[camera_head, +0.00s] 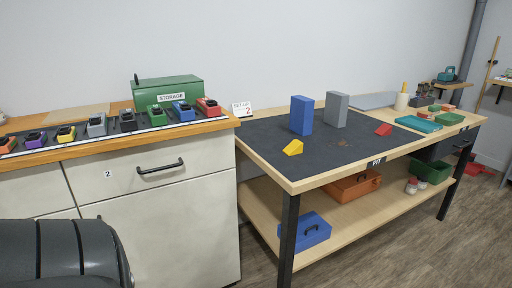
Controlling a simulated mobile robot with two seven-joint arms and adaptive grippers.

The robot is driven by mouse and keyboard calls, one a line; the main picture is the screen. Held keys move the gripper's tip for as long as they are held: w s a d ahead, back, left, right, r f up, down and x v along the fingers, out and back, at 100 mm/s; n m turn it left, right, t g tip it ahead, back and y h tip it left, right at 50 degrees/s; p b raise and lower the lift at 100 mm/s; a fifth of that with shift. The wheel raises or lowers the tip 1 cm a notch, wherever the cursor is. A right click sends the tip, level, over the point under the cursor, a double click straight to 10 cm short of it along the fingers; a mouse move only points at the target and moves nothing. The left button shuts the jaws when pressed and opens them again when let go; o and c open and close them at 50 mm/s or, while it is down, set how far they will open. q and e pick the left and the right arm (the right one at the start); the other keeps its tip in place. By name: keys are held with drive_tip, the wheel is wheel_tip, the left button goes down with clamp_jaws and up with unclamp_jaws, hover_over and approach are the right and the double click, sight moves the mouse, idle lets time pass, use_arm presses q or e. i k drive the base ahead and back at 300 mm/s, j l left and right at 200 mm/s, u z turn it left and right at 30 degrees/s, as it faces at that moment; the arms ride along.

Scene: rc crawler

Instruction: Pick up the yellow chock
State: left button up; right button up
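The yellow chock (293,148) is a small wedge. It lies on the dark mat (270,130) of the workbench, near the front left edge, in front of the blue block (301,116). Nothing touches it and it is in full view. Neither of my grippers shows in the head view.
A grey block (336,110) and a red chock (384,130) are on the same mat. A cabinet (165,210) with several small vehicles and a green storage box (168,92) stands left of the bench. A blue toolbox (304,232) sits on the lower shelf.

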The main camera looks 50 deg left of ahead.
sight(295, 147)
drive_tip(key=u, duration=1.25)
